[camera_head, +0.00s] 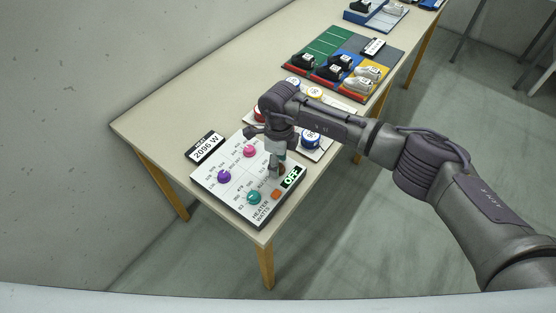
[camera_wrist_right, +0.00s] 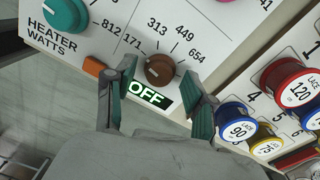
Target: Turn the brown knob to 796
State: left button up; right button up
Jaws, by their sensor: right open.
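The brown knob (camera_wrist_right: 160,70) sits on the white heater panel (camera_wrist_right: 215,45), with 171, 313, 449 and 654 printed around it. Its exact pointer direction is too small to read. My right gripper (camera_wrist_right: 159,76) is open, with one finger on each side of the knob; I cannot tell whether either finger touches it. In the head view, my right gripper (camera_head: 275,172) points down at the panel's right part and largely hides the knob. A display (camera_head: 206,148) behind the panel reads 2096 W. My left gripper is not in view.
Purple (camera_head: 224,176), pink (camera_head: 250,151) and teal (camera_head: 253,197) knobs share the panel. An orange switch (camera_wrist_right: 95,65) and an OFF sign (camera_wrist_right: 149,95) lie close to my fingers. Blue (camera_wrist_right: 237,122) and red lace spools stand at the right. Shoes stand farther along the table.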

grip_shut()
